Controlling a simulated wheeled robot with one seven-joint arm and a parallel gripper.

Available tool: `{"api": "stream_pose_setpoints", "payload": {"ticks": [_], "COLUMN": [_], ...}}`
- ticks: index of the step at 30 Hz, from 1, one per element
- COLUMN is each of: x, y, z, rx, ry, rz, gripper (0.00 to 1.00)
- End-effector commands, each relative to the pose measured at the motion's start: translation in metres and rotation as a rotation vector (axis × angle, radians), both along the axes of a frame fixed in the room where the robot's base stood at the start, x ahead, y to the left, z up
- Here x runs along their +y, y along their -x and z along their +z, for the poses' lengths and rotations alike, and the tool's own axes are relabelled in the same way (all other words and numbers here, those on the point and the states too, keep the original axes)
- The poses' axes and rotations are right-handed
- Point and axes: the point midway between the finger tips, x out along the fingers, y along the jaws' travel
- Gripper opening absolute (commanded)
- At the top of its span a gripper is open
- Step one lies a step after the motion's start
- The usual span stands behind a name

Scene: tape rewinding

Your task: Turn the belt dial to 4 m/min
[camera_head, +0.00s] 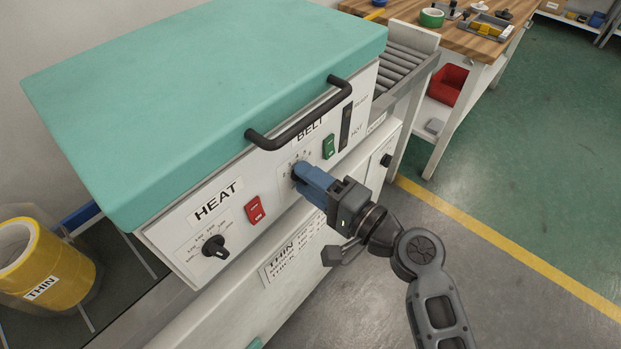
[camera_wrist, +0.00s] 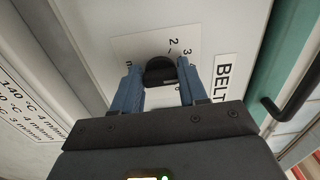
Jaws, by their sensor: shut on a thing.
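The belt dial (camera_wrist: 160,71) is a black knob on the white panel below the BELT label (camera_head: 309,132). In the wrist view it sits between the blue fingers of my gripper (camera_wrist: 160,88), with the numbers 2 and 3 showing on its scale plate. In the head view my gripper (camera_head: 299,172) reaches the panel and its fingers cover the dial. My gripper is shut on the belt dial. I cannot tell which number the dial points to.
A green switch (camera_head: 328,147) is right of the dial, and a red switch (camera_head: 254,210) and the heat dial (camera_head: 215,246) are to the left. A black handle bar (camera_head: 300,122) on the teal lid juts out just above my gripper.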

Motion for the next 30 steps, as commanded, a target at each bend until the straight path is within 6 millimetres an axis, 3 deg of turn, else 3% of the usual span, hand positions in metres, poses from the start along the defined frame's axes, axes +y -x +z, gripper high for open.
{"api": "stream_pose_setpoints", "payload": {"ticks": [17, 18, 25, 30], "x": [-0.0011, -0.0011, -0.0006, -0.0003], "y": [-0.0002, -0.0002, -0.0001, 0.0000], "z": [-0.0013, -0.0014, -0.0006, -0.0003], "rx": [0.025, 0.024, 0.023, 0.022], "ry": [-0.017, -0.016, -0.016, -0.017], "rz": [-0.002, -0.002, -0.001, -0.001], "gripper": [0.12, 0.46, 0.68, 0.68]}}
